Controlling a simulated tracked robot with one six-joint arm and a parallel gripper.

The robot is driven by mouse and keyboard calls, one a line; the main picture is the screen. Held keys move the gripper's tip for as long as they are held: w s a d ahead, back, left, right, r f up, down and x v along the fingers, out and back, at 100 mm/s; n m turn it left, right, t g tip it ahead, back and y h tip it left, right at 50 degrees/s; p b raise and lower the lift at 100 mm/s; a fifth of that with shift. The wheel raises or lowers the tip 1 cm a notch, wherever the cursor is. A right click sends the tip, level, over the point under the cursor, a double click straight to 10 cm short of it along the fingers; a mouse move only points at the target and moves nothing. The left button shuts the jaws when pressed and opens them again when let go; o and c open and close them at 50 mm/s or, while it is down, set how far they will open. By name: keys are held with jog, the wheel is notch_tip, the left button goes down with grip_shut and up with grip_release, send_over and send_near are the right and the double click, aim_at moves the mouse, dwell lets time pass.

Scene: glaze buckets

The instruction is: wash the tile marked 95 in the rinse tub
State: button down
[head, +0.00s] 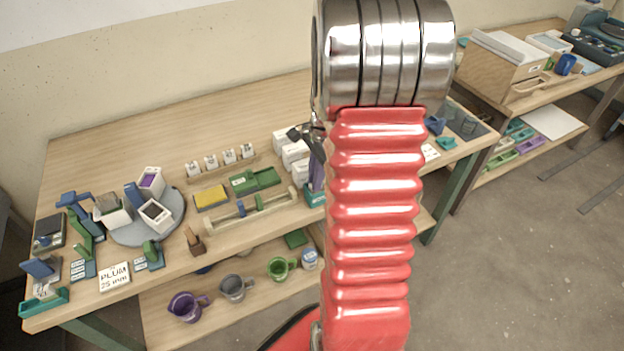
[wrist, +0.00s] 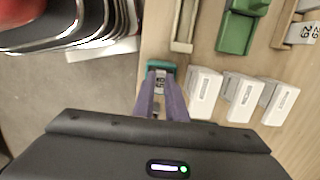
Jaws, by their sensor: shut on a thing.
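My gripper (wrist: 160,105) points down at the front part of the bench. In the wrist view two purple-grey prongs reach forward from its dark body and close around a small plate with dark digits, a tile (wrist: 160,82). The digits are too small to read surely. A teal block (wrist: 161,65) lies at the prong tips; I cannot tell whether the tile touches it. In the head view my gripper (head: 316,165) is partly hidden by my red arm, and the teal block (head: 314,197) shows below it. I cannot pick out the rinse tub for certain.
White boxes (wrist: 243,97) stand close right of my gripper. A wooden rack (head: 250,213), green block (head: 255,180) and yellow sponge (head: 211,197) lie left. White buckets stand on a grey disc (head: 172,226). Mugs (head: 235,288) sit on the lower shelf. My arm hides the bench's middle.

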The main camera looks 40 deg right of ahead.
jog(key=shift+r, duration=0.15)
dwell(0.5)
jog(key=shift+f, duration=0.2)
jog(key=shift+r, duration=0.15)
jog(key=shift+r, duration=2.9)
jog(key=shift+r, duration=1.45)
